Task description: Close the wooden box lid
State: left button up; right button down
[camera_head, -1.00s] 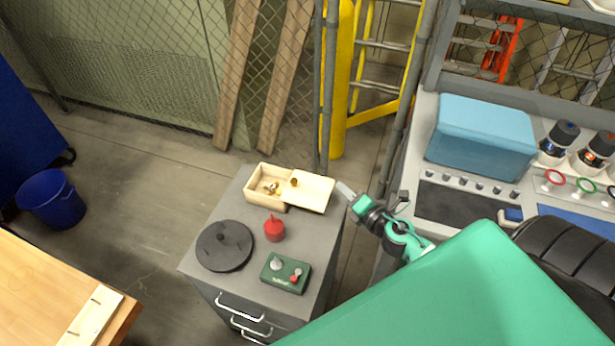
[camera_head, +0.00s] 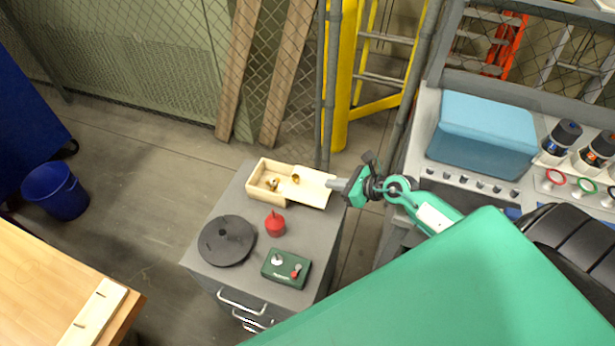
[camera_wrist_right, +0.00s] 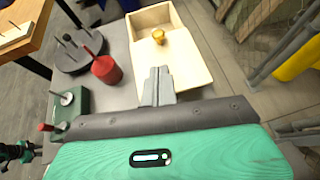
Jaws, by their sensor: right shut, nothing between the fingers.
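The wooden box (camera_head: 268,172) stands at the back of the grey cabinet top, partly open on its left side, with small brass-coloured items inside. Its lid (camera_head: 312,190) is slid to the right and covers the right part. A round brass-coloured knob (camera_head: 295,178) sits on the lid near its left edge; it also shows in the right wrist view (camera_wrist_right: 158,36). My right gripper (camera_head: 332,183) is shut and empty at the lid's right edge. In the right wrist view its fingertips (camera_wrist_right: 158,72) overlap the lid (camera_wrist_right: 180,65); whether they touch it I cannot tell. My left gripper is out of view.
On the cabinet top (camera_head: 300,232) are a red container (camera_head: 275,223), a black round plate (camera_head: 227,242) and a green control box (camera_head: 286,268). A wire fence stands behind. A bench with a blue case (camera_head: 483,135) is at the right.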

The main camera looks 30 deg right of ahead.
aim_at(298, 178)
jog(key=x, duration=0.3)
jog(key=p+x, duration=0.1)
jog(key=x, duration=0.2)
jog(key=r+p+x, duration=0.1)
jog(key=x, duration=0.2)
jog(key=shift+w+a+f, duration=0.1)
jog(key=shift+w+a, duration=0.05)
jog(key=shift+w, duration=0.15)
jog(key=w+a+p, duration=0.1)
jog(key=w+a, duration=0.7)
jog(key=w, duration=0.1)
jog(key=shift+w+a, duration=0.25)
jog(key=shift+a, duration=0.05)
